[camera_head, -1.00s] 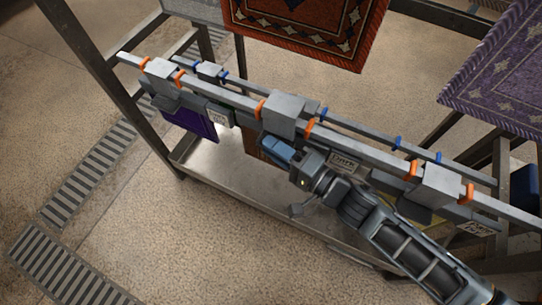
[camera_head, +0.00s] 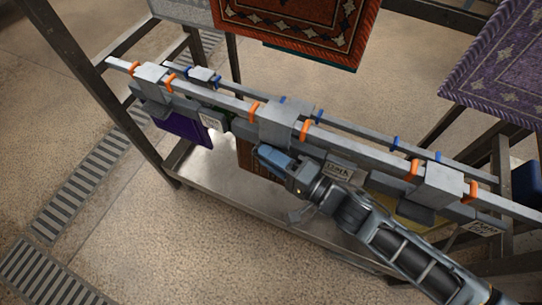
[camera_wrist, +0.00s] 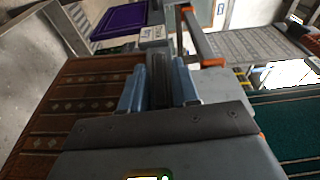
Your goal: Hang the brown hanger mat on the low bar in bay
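The brown mat (camera_head: 246,160) shows in the head view below the middle grey block, partly hidden by my gripper. In the wrist view the brown mat (camera_wrist: 85,105) spreads at left, patterned with small light motifs. My gripper (camera_head: 264,153) is at the mat's right side, just below the front bar (camera_head: 350,146) with orange clips. In the wrist view my gripper (camera_wrist: 158,82) has two blue fingers either side of a dark upright piece; whether they press on it is unclear. A second bar (camera_head: 352,130) with blue clips runs behind.
A purple mat (camera_head: 182,128) hangs left and a yellow piece (camera_head: 405,212) shows at right under the bar. A red mat (camera_head: 300,28) and a purple patterned mat (camera_head: 500,70) hang behind. Metal posts (camera_head: 75,65) stand at left. A green mat (camera_wrist: 290,130) is at right in the wrist view.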

